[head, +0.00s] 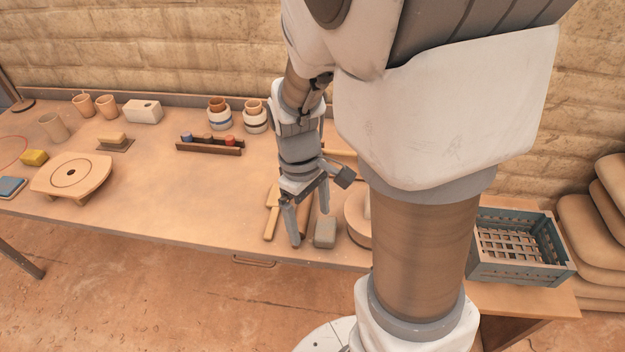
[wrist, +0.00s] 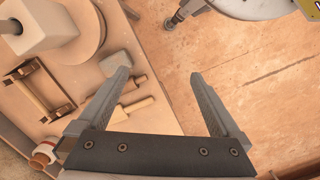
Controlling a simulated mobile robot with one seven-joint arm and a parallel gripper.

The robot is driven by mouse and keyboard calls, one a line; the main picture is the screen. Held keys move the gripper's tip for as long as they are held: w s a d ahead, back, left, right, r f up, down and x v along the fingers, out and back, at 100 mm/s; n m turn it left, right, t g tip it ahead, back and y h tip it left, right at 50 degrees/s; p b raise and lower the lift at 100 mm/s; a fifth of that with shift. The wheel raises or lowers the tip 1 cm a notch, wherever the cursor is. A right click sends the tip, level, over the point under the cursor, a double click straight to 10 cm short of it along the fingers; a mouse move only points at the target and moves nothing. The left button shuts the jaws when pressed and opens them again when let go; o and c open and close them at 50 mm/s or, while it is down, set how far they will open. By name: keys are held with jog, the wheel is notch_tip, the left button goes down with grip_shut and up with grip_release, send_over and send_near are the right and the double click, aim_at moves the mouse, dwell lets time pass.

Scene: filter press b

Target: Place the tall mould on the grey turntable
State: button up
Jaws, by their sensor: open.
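A pale, tall block with a dark hole, seemingly the tall mould (wrist: 52,38), shows at the upper left of the wrist view. It overlaps a pale round disc (wrist: 95,30), perhaps the grey turntable, and looks to stand on it. I cannot tell for sure. In the head view my arm hides most of both; the disc's left edge (head: 353,224) shows. My gripper (head: 306,222) is open and empty above the table's front edge, left of the disc. It also shows in the wrist view (wrist: 165,95), with nothing between its fingers.
A grey block (head: 325,232) and wooden tools (head: 271,215) lie near my gripper. A tool rack (head: 209,146) and two jars (head: 218,112) are behind. A low white box (head: 143,111) and wooden round stand (head: 72,172) are left. A blue crate (head: 520,245) is right.

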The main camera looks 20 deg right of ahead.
jog(key=s+a+r+m+t, duration=0.1)
jog(key=s+r+m+t, duration=0.2)
jog(key=r, duration=0.5)
jog(key=s+a+r+m+t, duration=0.1)
jog(key=s+r+m+t, duration=0.1)
jog(key=r, duration=0.7)
jog(key=shift+s+a+m+t+y, duration=0.15)
jog(key=shift+s+m+t+y, duration=0.2)
jog(key=shift+s+t, duration=0.65)
